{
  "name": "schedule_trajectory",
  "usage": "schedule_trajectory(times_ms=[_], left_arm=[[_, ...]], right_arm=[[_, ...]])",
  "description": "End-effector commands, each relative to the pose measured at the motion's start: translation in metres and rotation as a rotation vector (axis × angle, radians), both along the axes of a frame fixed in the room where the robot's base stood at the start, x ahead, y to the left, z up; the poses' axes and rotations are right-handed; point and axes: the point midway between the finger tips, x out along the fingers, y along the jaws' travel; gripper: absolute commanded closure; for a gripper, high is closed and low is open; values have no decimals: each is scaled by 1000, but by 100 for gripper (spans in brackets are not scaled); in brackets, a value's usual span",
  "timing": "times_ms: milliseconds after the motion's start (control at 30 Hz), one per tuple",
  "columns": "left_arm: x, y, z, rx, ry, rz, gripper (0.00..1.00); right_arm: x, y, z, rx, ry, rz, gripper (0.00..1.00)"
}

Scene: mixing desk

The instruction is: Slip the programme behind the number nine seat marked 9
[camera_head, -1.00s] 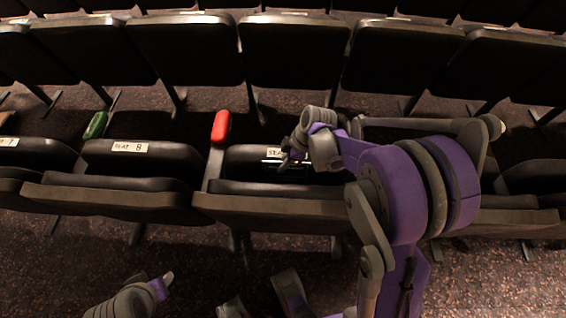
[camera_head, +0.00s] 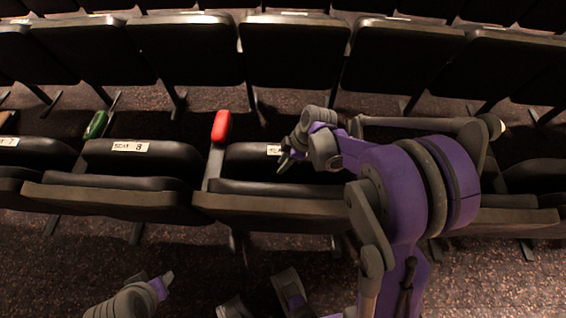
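The number nine seat (camera_head: 325,170) is right of the red armrest, with its white label (camera_head: 273,150) partly covered by my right gripper. My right gripper (camera_head: 284,163) is at the upper edge of this seat's backrest, its small dark fingers pointing down and left. I cannot tell whether it is open or shut. No programme can be made out now, in the gripper or on the seat; the gripper and backrest may hide it. My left gripper (camera_head: 164,284) is low at the bottom left, over the carpet, away from the seats. Its opening cannot be told.
The seat labelled 8 (camera_head: 130,147) is to the left, with a green armrest (camera_head: 95,125) beyond it. The red armrest (camera_head: 221,127) stands beside the number nine seat. Another row of dark seats (camera_head: 185,50) runs across the top. The carpet (camera_head: 60,270) at lower left is clear.

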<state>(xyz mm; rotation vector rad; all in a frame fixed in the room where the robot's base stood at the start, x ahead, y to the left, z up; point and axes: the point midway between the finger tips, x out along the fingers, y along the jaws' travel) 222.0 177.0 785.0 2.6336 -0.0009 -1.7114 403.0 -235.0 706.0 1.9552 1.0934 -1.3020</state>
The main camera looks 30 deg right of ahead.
Motion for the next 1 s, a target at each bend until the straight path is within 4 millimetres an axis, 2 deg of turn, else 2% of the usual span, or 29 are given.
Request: schedule_trajectory(times_ms=[167, 1000], left_arm=[[0, 0, 13, 0, -4, 0, 50], [11, 0, 112, 0, -38, 0, 50]], right_arm=[[0, -1, 15, -3, -1, -1, 58], [1, 0, 143, -1, -2, -1, 58]])
